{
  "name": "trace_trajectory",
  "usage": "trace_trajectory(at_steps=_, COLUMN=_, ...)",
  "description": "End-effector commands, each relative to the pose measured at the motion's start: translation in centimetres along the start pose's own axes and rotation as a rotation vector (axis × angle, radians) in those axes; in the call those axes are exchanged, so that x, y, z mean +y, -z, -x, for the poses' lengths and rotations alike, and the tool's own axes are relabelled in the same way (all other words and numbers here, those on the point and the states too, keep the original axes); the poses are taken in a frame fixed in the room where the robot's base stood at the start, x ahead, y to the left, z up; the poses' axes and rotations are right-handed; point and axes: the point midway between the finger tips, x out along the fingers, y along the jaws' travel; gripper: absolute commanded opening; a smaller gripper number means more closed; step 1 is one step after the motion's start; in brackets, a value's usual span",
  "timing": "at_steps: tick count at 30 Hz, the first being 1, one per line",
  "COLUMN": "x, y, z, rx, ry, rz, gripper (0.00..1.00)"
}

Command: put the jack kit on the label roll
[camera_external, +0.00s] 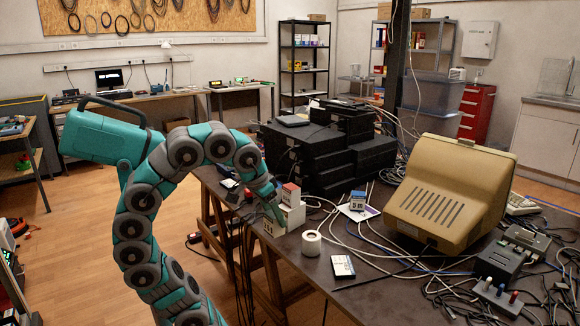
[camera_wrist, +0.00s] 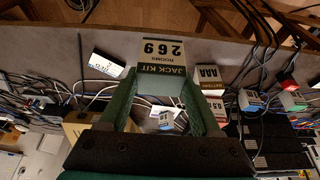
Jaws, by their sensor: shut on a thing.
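My gripper (camera_external: 276,211) is shut on the jack kit (camera_wrist: 161,62), a cream box with a dark band reading "JACK KIT" and the number 269. The green fingers hold it at either side in the wrist view, where the gripper (camera_wrist: 163,97) shows from behind. In the external view only a small part of the jack kit (camera_external: 267,228) shows, at the fingertips near the table's edge. The label roll (camera_external: 311,244), a white roll with a hole, stands on the table just right of the gripper, apart from it. I cannot make out the roll in the wrist view.
White and red boxes (camera_external: 290,196) stand close behind the gripper. Cables cross the table (camera_external: 375,298) beside a beige monitor (camera_external: 450,190). Black equipment (camera_external: 325,155) is stacked behind.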

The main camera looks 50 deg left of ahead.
Motion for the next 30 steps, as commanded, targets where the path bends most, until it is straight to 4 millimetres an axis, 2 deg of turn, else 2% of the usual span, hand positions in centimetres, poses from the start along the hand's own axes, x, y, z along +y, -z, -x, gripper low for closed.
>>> trace_trajectory(at_steps=3, x=0.6, y=2.8, z=-1.4, rx=-0.003, ry=0.0, rz=-0.001, gripper=0.0)
trace_trajectory(at_steps=9, x=1.4, y=6.9, z=-3.7, rx=-0.006, ry=0.0, rz=0.001, gripper=0.0)
trace_trajectory(at_steps=15, x=2.0, y=10.0, z=-5.3, rx=-0.001, ry=0.0, rz=0.001, gripper=0.0)
trace_trajectory(at_steps=21, x=2.1, y=10.8, z=-5.8, rx=0.0, ry=0.0, rz=0.001, gripper=0.0)
trace_trajectory(at_steps=30, x=2.1, y=9.8, z=-8.0, rx=-0.001, ry=0.001, rz=0.0, gripper=0.0)
